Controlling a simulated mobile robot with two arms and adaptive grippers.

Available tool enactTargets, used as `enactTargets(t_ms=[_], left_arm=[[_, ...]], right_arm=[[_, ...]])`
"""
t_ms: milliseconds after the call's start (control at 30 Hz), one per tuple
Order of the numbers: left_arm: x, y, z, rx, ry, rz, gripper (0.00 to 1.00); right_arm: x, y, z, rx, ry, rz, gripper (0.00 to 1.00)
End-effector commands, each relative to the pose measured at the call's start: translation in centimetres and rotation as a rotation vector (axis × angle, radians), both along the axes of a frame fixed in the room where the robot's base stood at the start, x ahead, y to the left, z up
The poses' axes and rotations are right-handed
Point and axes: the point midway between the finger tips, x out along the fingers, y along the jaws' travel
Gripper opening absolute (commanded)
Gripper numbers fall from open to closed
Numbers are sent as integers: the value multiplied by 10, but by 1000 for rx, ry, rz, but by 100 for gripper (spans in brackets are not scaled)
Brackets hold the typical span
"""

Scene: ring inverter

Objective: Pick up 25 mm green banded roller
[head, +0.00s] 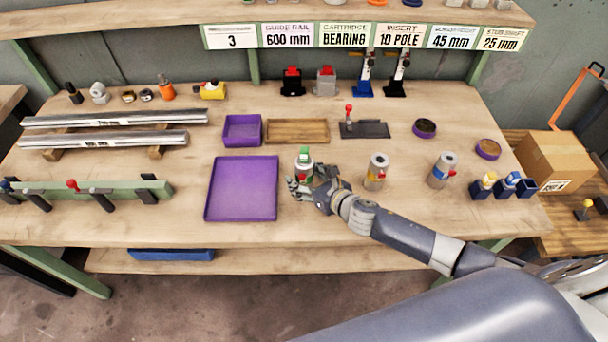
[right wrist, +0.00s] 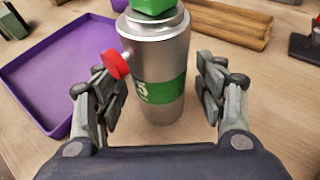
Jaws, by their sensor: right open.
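The green banded roller (right wrist: 160,88) stands upright on the table in the right wrist view. It is a silver cylinder with a green band, a green block on top and a red knob on its side. In the head view the roller (head: 304,157) is partly hidden behind my right gripper (head: 313,191). My right gripper (right wrist: 160,98) is open, with one finger on each side of the roller's body. A gap shows on the right side; on the left I cannot tell whether the finger touches. My left gripper is not in view.
A large purple tray (head: 242,215) lies just left of the roller. A wooden tray (head: 297,131) and a dark block with a red-topped lever (head: 364,129) lie behind.

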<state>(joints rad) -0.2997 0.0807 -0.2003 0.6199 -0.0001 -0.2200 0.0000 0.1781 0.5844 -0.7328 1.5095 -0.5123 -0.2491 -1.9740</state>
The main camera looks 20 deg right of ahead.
Motion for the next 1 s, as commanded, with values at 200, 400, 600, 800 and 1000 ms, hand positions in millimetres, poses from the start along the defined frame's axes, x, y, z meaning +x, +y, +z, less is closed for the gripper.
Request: enactTargets(t_ms=[200, 400, 600, 800, 1000], left_arm=[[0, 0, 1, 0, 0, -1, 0], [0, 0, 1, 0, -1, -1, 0], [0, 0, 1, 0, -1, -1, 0], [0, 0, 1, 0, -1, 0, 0], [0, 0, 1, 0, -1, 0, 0]], right_arm=[[7, 3, -4, -1, 0, 1, 64], [7, 3, -4, -1, 1, 1, 53], [7, 3, -4, -1, 1, 1, 8], [8, 3, -1, 1, -4, 2, 1], [8, 3, 2, 0, -4, 3, 1]])
